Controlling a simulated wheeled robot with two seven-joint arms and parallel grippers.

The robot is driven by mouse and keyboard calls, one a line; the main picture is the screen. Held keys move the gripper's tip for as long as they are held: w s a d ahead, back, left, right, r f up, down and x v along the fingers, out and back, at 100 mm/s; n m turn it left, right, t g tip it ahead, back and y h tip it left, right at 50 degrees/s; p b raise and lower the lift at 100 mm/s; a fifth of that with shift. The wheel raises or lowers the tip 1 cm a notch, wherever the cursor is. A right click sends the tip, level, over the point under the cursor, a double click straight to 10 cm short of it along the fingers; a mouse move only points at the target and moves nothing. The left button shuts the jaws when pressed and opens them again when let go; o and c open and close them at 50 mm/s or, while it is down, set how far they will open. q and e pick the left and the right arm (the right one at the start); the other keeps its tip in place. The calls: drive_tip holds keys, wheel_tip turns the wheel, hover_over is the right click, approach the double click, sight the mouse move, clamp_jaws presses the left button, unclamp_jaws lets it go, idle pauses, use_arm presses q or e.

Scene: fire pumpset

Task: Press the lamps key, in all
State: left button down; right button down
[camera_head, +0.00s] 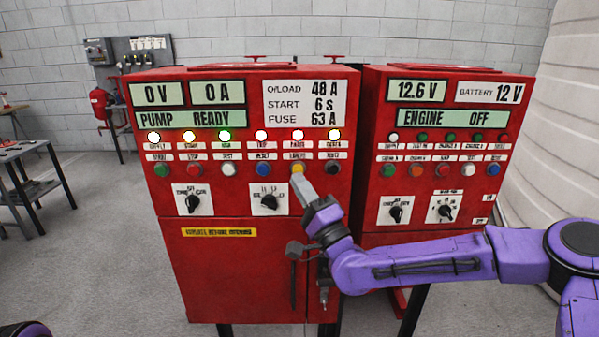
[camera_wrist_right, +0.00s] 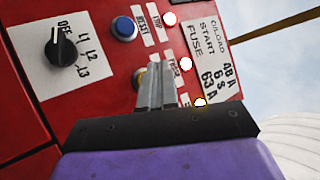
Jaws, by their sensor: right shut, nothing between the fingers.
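In the right wrist view the shut fingers (camera_wrist_right: 156,80) cover most of the yellow key (camera_wrist_right: 140,77). I cannot tell whether they touch it. The row of lamps above glows, among them a white lamp (camera_head: 298,135) straight above the key. My left gripper is not in view.
A blue key (camera_head: 262,169) and a black key (camera_head: 333,167) flank the yellow one. A rotary selector (camera_head: 269,202) sits below left. A second red cabinet (camera_head: 440,90), with its own keys and selectors, stands right, behind my right arm.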

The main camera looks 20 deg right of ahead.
drive_tip(key=shift+s+a+b, duration=0.15)
drive_tip(key=shift+s+a, duration=0.1)
drive_tip(key=shift+s, duration=0.65)
drive_tip(key=shift+s+a+b, duration=0.15)
drive_tip(key=shift+s+a, duration=0.1)
drive_tip(key=shift+s, duration=0.6)
wheel_tip(320, 180, down, 22)
drive_tip(key=s+a+g+h, duration=0.2)
drive_tip(key=g+h, duration=0.1)
drive_tip(key=g, duration=0.5)
drive_tip(key=s+d+f+n+g+h, duration=0.1)
drive_tip(key=s+f+g, duration=0.1)
drive_tip(key=s+f, duration=0.35)
drive_tip(key=s+d+f+n+g+h, duration=0.1)
drive_tip(key=s+f+g, duration=0.15)
drive_tip(key=f, duration=0.55)
drive_tip(key=s+d+f+n+g+h, duration=0.1)
drive_tip(key=s+d+f, duration=0.3)
drive_tip(key=s, duration=0.4)
drive_tip(key=s+d+f+n+g+h, duration=0.1)
drive_tip(key=s+d+f+g+h, duration=0.2)
drive_tip(key=s, duration=0.5)
drive_tip(key=s+d+f+n+g+h, duration=0.2)
drive_tip(key=s+d+f+g, duration=0.1)
drive_tip(key=s+d+f, duration=0.3)
drive_tip(key=s+f, duration=0.1)
drive_tip(key=s, duration=0.1)
drive_tip(key=shift+s+d+f, duration=0.2)
drive_tip(key=shift+s+d, duration=0.15)
